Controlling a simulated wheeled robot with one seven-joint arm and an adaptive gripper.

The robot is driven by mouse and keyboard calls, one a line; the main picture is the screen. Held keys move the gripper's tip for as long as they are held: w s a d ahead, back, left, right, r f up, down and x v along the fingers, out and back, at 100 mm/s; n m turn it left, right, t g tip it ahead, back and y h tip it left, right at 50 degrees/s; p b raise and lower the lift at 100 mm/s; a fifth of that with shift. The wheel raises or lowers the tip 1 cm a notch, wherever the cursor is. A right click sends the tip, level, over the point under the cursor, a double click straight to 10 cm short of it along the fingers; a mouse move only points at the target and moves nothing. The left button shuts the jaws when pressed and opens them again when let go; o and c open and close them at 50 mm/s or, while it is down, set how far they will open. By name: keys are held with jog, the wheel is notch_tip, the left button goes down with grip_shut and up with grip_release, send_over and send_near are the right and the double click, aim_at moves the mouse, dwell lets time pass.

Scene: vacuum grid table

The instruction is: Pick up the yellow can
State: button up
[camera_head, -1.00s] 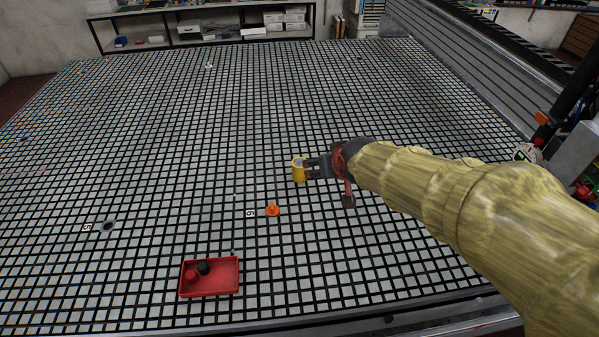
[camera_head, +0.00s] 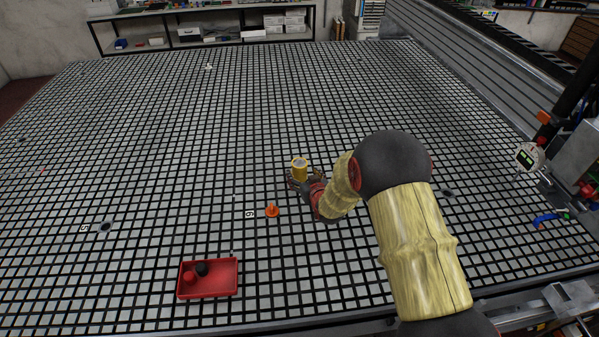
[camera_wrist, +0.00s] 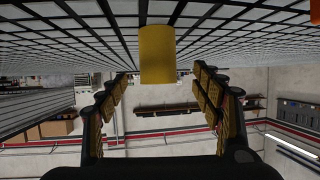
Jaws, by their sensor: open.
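The yellow can (camera_head: 299,169) stands upright on the grid table (camera_head: 150,230), near the middle of the head view. My gripper (camera_head: 304,183) is low at the can's near side, with its fingers close around the can's lower part. In the wrist view, which is upside down, the can (camera_wrist: 157,56) lies in line with the gap between the two spread fingers of my gripper (camera_wrist: 163,80). A gap shows on each side of the can. I cannot tell how far it is between the fingertips.
An orange cone-like piece (camera_head: 272,210) stands left of my gripper. A red tray (camera_head: 226,289) with a red and a black object is at the front. A blue object (camera_head: 551,219) lies at the right edge.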

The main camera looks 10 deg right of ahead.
aim_at(299, 166)
jog(key=b+x, duration=0.1)
jog(key=x, duration=0.6)
jog(key=shift+w+d+r+b, duration=0.1)
jog(key=shift+w+d+b, duration=0.05)
jog(key=shift+w+b, duration=0.15)
jog(key=c, duration=1.4)
